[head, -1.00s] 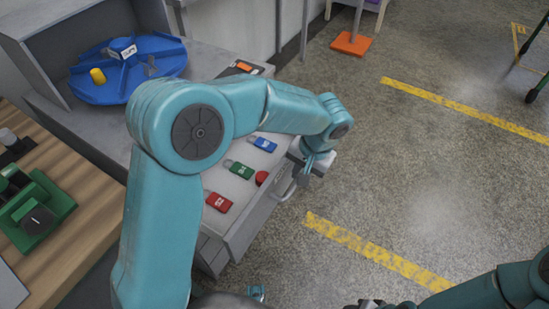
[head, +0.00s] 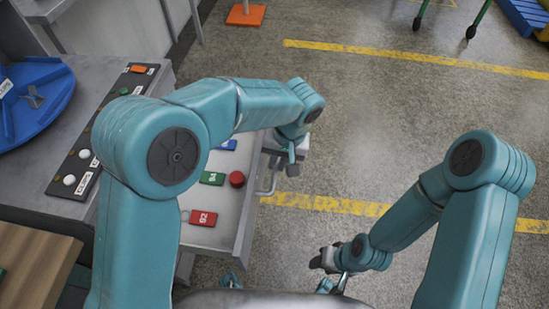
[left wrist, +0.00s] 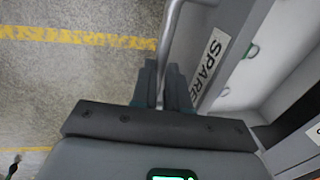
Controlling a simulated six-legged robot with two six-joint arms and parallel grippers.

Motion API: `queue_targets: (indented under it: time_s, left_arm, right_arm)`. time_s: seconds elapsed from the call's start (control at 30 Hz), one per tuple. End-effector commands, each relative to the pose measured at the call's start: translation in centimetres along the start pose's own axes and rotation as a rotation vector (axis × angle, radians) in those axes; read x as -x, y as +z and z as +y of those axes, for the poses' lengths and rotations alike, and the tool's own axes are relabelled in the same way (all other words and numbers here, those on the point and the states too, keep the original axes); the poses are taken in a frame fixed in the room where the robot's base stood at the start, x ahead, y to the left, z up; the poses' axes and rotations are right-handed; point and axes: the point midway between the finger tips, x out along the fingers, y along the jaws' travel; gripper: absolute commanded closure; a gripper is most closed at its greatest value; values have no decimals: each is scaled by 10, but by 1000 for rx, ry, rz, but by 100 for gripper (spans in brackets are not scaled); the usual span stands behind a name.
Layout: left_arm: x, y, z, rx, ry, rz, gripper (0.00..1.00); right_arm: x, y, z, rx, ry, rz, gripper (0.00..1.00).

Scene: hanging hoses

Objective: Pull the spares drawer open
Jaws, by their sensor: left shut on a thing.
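The spares drawer (head: 246,208) stands out from the grey cabinet, open at the top, with its inside showing in the head view. Its metal bar handle (head: 268,187) runs along the front. My left gripper (head: 291,160) is at this handle, partly hidden by its own wrist. In the left wrist view, the fingers (left wrist: 160,85) are shut on the handle bar (left wrist: 170,40), beside the drawer front with its "SPARE" label (left wrist: 209,64); the rest of the label is cut off. My right gripper (head: 328,260) is empty above the floor, its jaw gap unclear.
A button panel (head: 90,150) and a blue round tray (head: 30,100) are at the left.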

Motion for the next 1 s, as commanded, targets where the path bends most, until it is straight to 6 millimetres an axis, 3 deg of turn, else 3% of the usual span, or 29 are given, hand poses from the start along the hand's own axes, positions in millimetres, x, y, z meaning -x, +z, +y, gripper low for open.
queue_targets:
  time_s: [0.13, 0.17, 0.23, 0.5, 0.63, 0.77, 1.0]
  left_arm:
    - [1, -1, 0, 1, 2, 5, 100]
    - [1, -1, 0, 1, 2, 5, 82]
    - [1, -1, 0, 0, 2, 4, 60]
    - [1, -1, 0, 0, 1, 2, 60]
    - [10, -1, 0, 1, 2, 5, 60]
    - [36, -1, -1, 1, 3, 6, 60]
    - [102, -1, -1, 1, 4, 8, 60]
  right_arm:
    - [0, 0, 0, 0, 0, 0, 57]
    - [0, 0, 0, 0, 0, 0, 57]
    - [0, 0, 0, 0, 0, 0, 57]
    - [0, 0, 0, 0, 0, 0, 57]
    - [3, 0, -1, 0, 0, 0, 57]
    - [8, 0, -3, 0, 0, 0, 57]
    - [23, 0, -8, 0, 0, 0, 57]
